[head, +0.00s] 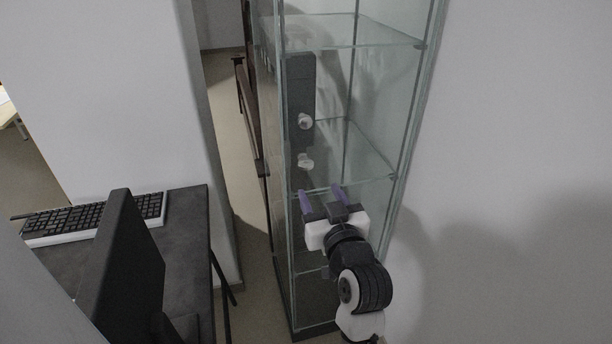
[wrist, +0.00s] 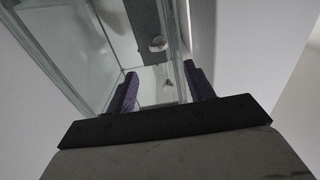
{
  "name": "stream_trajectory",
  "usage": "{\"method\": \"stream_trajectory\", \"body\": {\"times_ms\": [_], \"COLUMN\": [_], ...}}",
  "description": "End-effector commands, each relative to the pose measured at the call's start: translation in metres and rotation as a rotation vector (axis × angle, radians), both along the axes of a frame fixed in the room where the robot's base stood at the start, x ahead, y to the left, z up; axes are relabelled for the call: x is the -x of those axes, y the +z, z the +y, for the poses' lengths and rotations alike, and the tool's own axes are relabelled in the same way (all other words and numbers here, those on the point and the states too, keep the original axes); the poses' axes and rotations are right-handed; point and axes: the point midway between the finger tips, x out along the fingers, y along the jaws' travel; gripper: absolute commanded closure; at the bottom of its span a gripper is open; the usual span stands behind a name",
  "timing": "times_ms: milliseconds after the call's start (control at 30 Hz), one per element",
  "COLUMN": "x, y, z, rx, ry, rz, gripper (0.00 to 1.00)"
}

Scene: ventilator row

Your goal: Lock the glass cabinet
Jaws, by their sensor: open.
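The glass cabinet (head: 345,95) stands upright in the middle of the head view, with clear panes and glass shelves. In the wrist view the dark plate (wrist: 138,20) and a light knob (wrist: 158,43) show beyond the fingers. My gripper (head: 322,196) is open and empty, its purple fingers pointing at the cabinet below the lower knob. Whether the fingers touch the glass, I cannot tell.
A dark desk (head: 190,235) with a keyboard (head: 95,218) and a monitor (head: 120,265) stands at the left. A grey wall (head: 510,150) is close on the right of the cabinet. A strip of bare floor (head: 235,150) lies between the left wall and the cabinet.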

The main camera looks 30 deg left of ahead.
Motion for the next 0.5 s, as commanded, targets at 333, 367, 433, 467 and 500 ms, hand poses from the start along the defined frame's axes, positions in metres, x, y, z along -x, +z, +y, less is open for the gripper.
{"method": "stream_trajectory", "body": {"times_ms": [333,367,433,467,500], "x": [-0.022,-0.027,-0.037,-0.041,-0.047], "y": [0.002,0.002,0.002,0.002,0.002], "z": [0.026,0.031,0.042,0.047,0.053], "rx": [-0.005,-0.005,-0.005,-0.004,-0.005], "ry": [-0.006,-0.007,-0.007,-0.007,-0.008], "rz": [0.005,0.005,0.005,0.006,0.004], "gripper": [0.47,0.47,0.47,0.47,0.47]}}
